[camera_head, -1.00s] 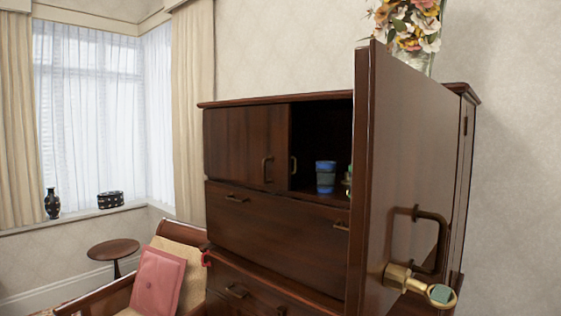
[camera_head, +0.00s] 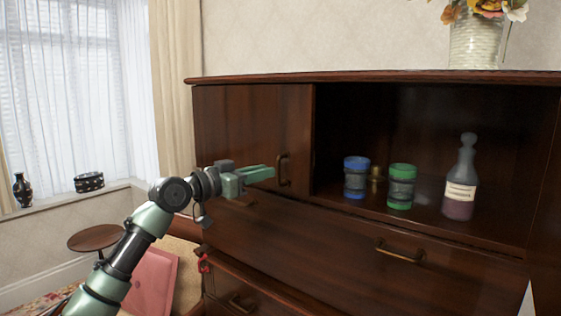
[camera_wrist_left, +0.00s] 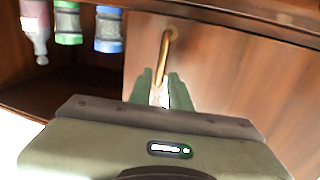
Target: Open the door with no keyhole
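The door without a visible keyhole is the dark wooden left door (camera_head: 235,135) of the upper cabinet. It looks closed and has a curved brass handle (camera_head: 283,170) near its right edge. My left gripper (camera_head: 272,172) is right at this handle. In the left wrist view, turned upside down, the handle (camera_wrist_left: 166,45) runs down to the tips of the two green fingers (camera_wrist_left: 160,75). A gap shows between the fingers, and the handle's end lies at or between the tips; firm contact cannot be told. My right gripper is out of view.
The open compartment right of the door holds a blue-lidded jar (camera_head: 356,178), a green-lidded jar (camera_head: 401,187) and a stoppered bottle (camera_head: 461,180). A drawer front with a brass handle (camera_head: 400,252) lies below. A vase (camera_head: 476,42) stands on top. A chair with a pink cushion (camera_head: 152,280) is at lower left.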

